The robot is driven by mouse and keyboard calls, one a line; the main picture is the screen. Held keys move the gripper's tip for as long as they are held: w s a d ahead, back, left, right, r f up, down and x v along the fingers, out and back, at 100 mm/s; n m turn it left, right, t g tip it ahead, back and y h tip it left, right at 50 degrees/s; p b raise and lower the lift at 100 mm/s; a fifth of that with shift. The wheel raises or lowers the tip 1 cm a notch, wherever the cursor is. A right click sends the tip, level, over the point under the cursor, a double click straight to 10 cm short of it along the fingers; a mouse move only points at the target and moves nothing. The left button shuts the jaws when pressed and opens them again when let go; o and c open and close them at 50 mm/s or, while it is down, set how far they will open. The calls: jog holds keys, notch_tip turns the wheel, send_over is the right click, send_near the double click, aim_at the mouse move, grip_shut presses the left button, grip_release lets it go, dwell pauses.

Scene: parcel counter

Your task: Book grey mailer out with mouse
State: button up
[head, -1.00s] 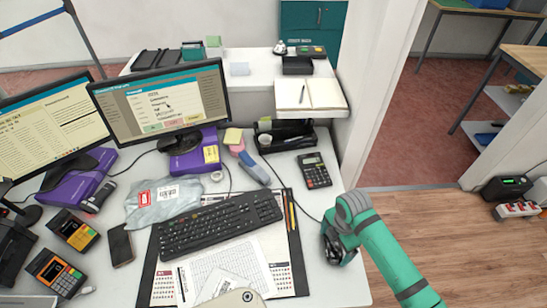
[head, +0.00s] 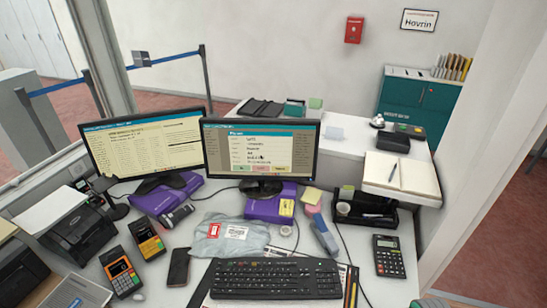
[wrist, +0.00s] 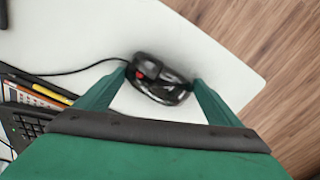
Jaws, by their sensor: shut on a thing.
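In the wrist view my gripper (wrist: 160,82) is shut on the black mouse (wrist: 158,76), one finger on each side of it. The mouse is at the white counter's corner, its cable running left. My gripper and the mouse are out of the head view. The grey mailer (head: 224,236), with a red label and a white barcode label, lies on the counter behind the keyboard (head: 275,278). The right monitor (head: 262,150) shows a dialog with several lines and a row of green, pink and yellow buttons. A cursor shows in the dialog. Its text is too small to read surely.
Two card terminals (head: 121,272) and a dark phone (head: 179,267) are left of the keyboard. A calculator (head: 388,256) and a black desk tray (head: 364,210) are at right. Pens (wrist: 38,88) lie left of the mouse. Bare counter surrounds the mouse.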

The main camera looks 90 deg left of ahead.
jog(key=shift+s+d, duration=0.25)
jog(key=shift+d, duration=0.35)
jog(key=shift+s+d, duration=0.2)
jog(key=shift+d, duration=0.4)
jog(key=o, duration=0.9)
jog(key=shift+r, duration=0.1)
notch_tip(320, 180, up, 11)
jog(key=shift+f, duration=0.15)
